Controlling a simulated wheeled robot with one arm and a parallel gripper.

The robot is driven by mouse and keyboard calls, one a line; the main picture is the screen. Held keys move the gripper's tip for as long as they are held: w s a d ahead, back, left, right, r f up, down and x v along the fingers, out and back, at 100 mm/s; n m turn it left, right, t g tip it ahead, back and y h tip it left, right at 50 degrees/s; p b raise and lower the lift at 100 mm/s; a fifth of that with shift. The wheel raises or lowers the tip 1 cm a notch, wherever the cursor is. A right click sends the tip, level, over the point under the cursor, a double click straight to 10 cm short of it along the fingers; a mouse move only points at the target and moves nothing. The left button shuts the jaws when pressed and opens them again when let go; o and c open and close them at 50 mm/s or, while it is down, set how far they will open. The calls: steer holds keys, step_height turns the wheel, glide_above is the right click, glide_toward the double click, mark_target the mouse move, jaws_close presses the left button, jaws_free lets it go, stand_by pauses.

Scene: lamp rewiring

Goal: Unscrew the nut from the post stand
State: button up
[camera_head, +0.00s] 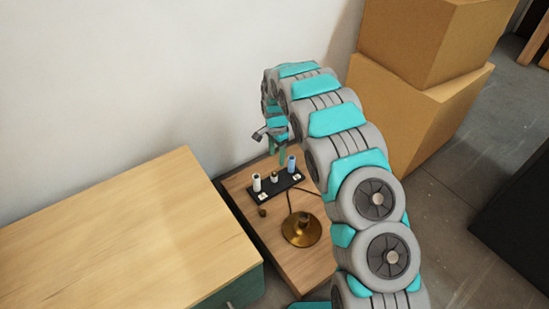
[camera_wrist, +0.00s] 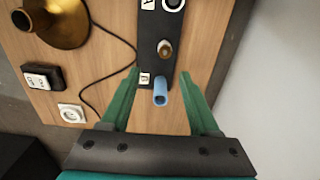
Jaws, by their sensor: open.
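The post stand (camera_wrist: 149,28) is a black strip on the small wooden table, with white labels on it. In the wrist view a brownish nut-like piece (camera_wrist: 165,48) sits at its middle post; the thread is too small to make out. A blue tube (camera_wrist: 160,93) stands at the near end and a white tube (camera_wrist: 173,4) at the far end. The stand also shows in the head view (camera_head: 277,187). My gripper (camera_wrist: 160,75) is open and empty. Its green fingers appear either side of the blue tube, apparently above the stand. In the head view my gripper (camera_head: 277,150) is just behind the stand.
A brass lamp base (camera_head: 301,230) with a dark cord stands in front of the stand. A small brass piece (camera_head: 262,211) lies left of it. A black block (camera_wrist: 42,76) and a white piece (camera_wrist: 72,113) lie nearby. A wooden-topped cabinet (camera_head: 120,235), wall and cardboard boxes (camera_head: 415,115) surround the table.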

mark_target(274, 172)
steer(key=shift+w+a+f, duration=0.15)
steer(key=shift+a+f, duration=0.1)
steer(key=shift+f, duration=0.2)
steer(key=shift+w+a+f, duration=0.1)
steer(key=shift+a+f, duration=0.1)
steer(key=shift+f, duration=0.2)
step_height(274, 172, down, 8)
steer(key=shift+r+b, duration=0.25)
steer(key=shift+b, duration=0.05)
jaws_close()
steer(key=c, duration=0.7)
jaws_free()
jaws_close()
steer(key=shift+r, duration=0.1)
